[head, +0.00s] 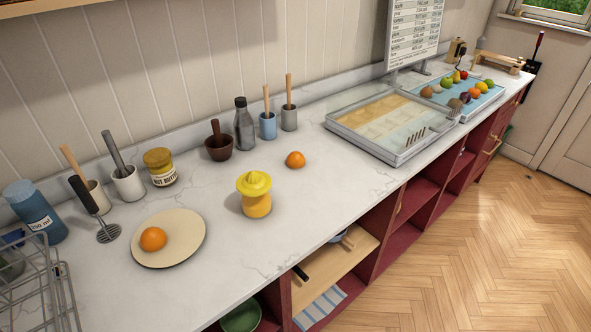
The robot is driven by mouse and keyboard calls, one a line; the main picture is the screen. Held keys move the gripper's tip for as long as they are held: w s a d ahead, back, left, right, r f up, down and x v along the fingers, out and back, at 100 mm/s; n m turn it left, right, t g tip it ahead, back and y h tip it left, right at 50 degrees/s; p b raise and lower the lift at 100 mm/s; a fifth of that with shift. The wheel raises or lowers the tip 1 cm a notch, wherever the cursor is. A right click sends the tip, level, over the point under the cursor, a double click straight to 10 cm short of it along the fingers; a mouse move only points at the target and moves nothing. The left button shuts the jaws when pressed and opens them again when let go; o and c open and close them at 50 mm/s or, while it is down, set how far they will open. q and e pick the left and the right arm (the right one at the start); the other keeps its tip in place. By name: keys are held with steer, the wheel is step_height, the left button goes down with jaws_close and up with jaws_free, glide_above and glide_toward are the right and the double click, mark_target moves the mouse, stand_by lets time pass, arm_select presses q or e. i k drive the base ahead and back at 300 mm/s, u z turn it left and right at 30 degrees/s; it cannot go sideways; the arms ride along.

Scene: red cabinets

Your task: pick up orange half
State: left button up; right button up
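An orange piece of fruit (153,239) rests on a round cream plate (185,248) at the left of the counter. A second orange fruit (295,160) lies directly on the counter, to the right of a yellow citrus juicer (256,203). Both look rounded from here, and I cannot tell whether either one is a half. The juicer stands upright, apart from the plate and both fruits. Neither of my grippers shows in the head view.
A nut butter jar (160,167), mortar (218,147) and dark bottle (243,125) line the back. A glass-topped case (390,125) and fruit tray (487,101) stand right. The counter's front middle is clear.

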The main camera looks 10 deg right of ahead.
mark_target(296, 161)
steer(key=u, duration=3.8)
steer(key=k, duration=2)
steer(key=z, duration=1.75)
